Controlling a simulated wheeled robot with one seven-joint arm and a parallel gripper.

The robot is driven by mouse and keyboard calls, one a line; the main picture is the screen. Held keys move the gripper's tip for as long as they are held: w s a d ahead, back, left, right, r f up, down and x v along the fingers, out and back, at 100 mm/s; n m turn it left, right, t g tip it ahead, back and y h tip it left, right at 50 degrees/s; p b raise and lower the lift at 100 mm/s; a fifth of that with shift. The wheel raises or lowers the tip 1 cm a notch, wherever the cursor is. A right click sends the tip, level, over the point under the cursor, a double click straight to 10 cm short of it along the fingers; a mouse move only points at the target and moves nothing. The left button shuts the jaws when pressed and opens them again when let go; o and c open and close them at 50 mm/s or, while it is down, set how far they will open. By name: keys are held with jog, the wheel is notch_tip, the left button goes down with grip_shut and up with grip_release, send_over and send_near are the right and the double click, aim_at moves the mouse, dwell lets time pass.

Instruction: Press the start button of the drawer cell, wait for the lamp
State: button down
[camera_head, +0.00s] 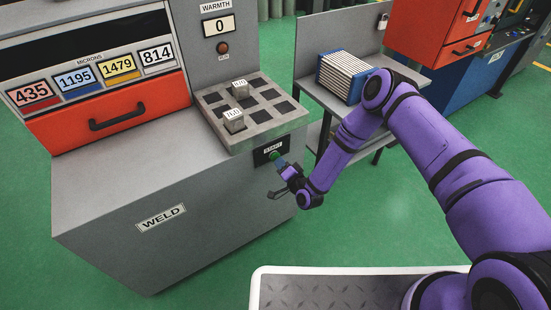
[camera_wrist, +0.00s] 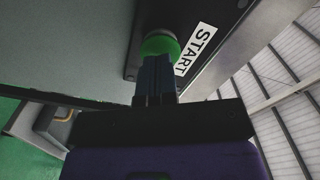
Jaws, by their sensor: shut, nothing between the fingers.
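The green start button (camera_head: 275,155) is on a dark panel marked START, on the front of the grey cabinet (camera_head: 190,205) labelled WELD. My gripper (camera_head: 280,163) is shut and empty, its fingertips at the button. In the wrist view the fingertips (camera_wrist: 157,62) overlap the lower part of the green button (camera_wrist: 161,44) and seem to touch it; how far it is pressed I cannot tell. The small round lamp (camera_head: 222,47) under the WARMTH display (camera_head: 221,26), which reads 0, is dull dark red and looks unlit. The orange drawer (camera_head: 110,115) with a black handle is shut.
A grey tray with square wells (camera_head: 268,118) sits on the cabinet, holding two labelled blocks (camera_head: 234,120). Number plates 435, 1195, 1479 and 814 stand above the drawer. A grey stand (camera_head: 320,105) with a blue-and-white ribbed box (camera_head: 343,78) is at right. Green floor lies in front.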

jog(key=shift+x, duration=0.9)
dwell(1.2)
jog(key=shift+v, duration=2.8)
